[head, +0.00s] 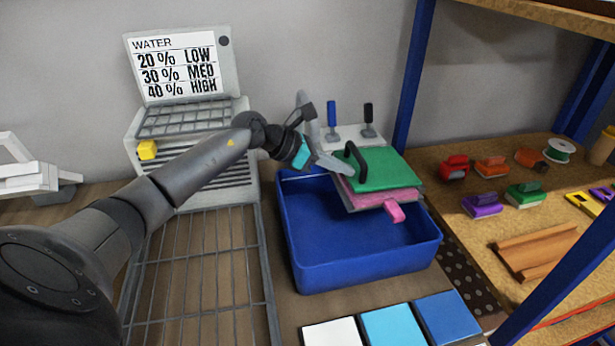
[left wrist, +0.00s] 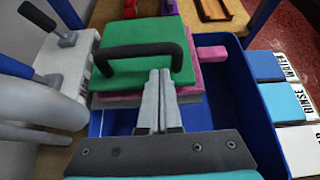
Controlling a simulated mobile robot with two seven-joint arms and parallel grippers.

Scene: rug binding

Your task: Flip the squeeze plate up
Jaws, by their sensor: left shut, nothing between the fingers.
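The squeeze plate is a green plate (head: 384,169) with a black arched handle (head: 357,160). It lies flat on a pink layer (head: 380,197) over the back of a blue tub (head: 360,245). A pink tab (head: 396,212) sticks out at the front. My left gripper (head: 347,168) is at the plate's left edge, by the handle. In the left wrist view the fingers (left wrist: 160,80) are together and empty, pointing at the handle (left wrist: 140,50) over the green plate (left wrist: 150,70); whether they touch it I cannot tell. My right gripper is not in view.
A wire rack (head: 200,270) stands left of the tub. Blue and black levers (head: 368,118) stand behind it. A water-level sign (head: 185,65) is at the back left. A shelf with a blue post (head: 413,75) and several coloured clamps (head: 490,167) is at the right.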

